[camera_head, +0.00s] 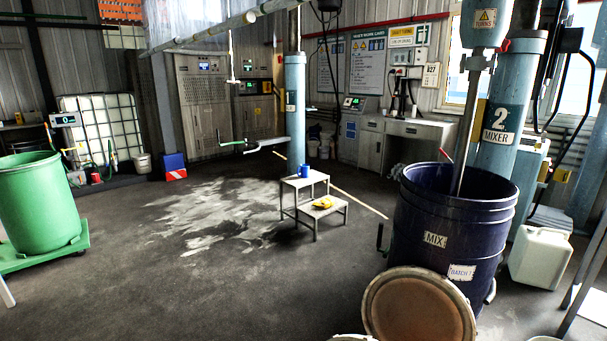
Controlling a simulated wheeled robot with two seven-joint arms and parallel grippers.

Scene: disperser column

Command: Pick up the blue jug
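A small blue jug (305,171) stands upright on the top step of a light grey step stool (291,182) in the middle of the floor. A yellow item (323,203) lies on the lower step; it is too small to tell what it is. The jug is some distance ahead, and nothing is touching it from above. Neither of my grippers shows in the head view.
A dark blue mixing drum (425,225) with a shaft in it stands at right, a round lid (420,308) leaning in front. A white canister (541,256) is beside it. A green drum (40,205) on a dolly stands at left. The floor between is clear, with a pale spill (215,215).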

